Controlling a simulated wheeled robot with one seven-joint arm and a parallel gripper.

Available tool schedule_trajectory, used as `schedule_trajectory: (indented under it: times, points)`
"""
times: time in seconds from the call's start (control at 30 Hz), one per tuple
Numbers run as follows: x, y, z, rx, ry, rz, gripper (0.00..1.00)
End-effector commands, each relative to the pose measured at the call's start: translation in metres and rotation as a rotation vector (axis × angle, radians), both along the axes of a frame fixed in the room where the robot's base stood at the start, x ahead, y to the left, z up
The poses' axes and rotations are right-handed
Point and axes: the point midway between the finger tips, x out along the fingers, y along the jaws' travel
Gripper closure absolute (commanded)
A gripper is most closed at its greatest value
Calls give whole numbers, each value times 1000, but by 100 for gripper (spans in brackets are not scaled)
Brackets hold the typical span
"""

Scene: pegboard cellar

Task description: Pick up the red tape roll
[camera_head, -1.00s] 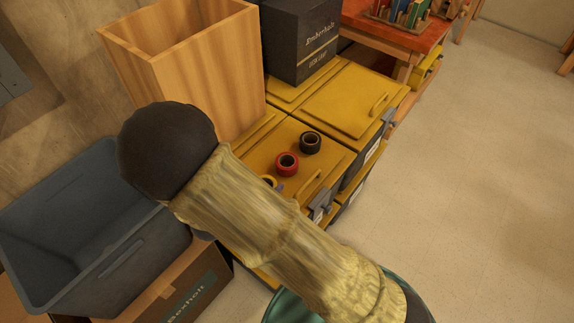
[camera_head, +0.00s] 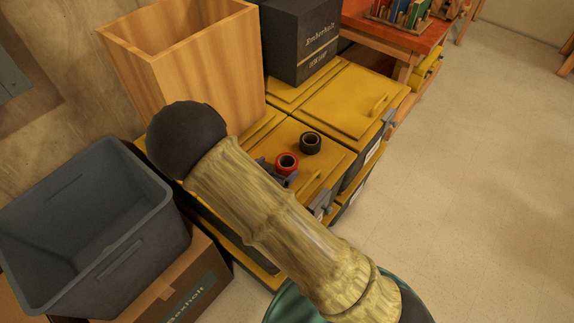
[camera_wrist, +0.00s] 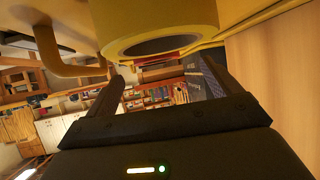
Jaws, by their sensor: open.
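The red tape roll (camera_head: 287,163) lies flat on a yellow crate lid (camera_head: 259,152) in the head view. My gripper (camera_head: 275,172) is low over the lid, with its dark finger ends just beside the roll's left and lower sides. It is open; the rest is hidden behind my arm. In the wrist view my two fingers (camera_wrist: 168,74) are spread apart. A yellow tape roll (camera_wrist: 160,22) looms large and near at the top there, with a thin strip of the red roll (camera_wrist: 178,68) showing past it. Contact with the red roll cannot be told.
A black tape roll (camera_head: 310,143) sits just beyond the red one. A tall wooden bin (camera_head: 190,75) and a dark box (camera_head: 300,40) stand behind. A grey tub (camera_head: 90,230) is at left. Open floor (camera_head: 460,190) lies to the right.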

Motion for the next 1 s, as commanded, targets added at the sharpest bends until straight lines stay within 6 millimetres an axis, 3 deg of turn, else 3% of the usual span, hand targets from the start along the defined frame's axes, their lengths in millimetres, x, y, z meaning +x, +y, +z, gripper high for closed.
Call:
schedule_trajectory:
  times: [0.3,0.87,1.0]
  points:
    - [31,-22,-21,-1,0,-3,11]
    - [33,-23,-22,0,0,-1,11]
    - [33,-23,-22,0,0,-1,34]
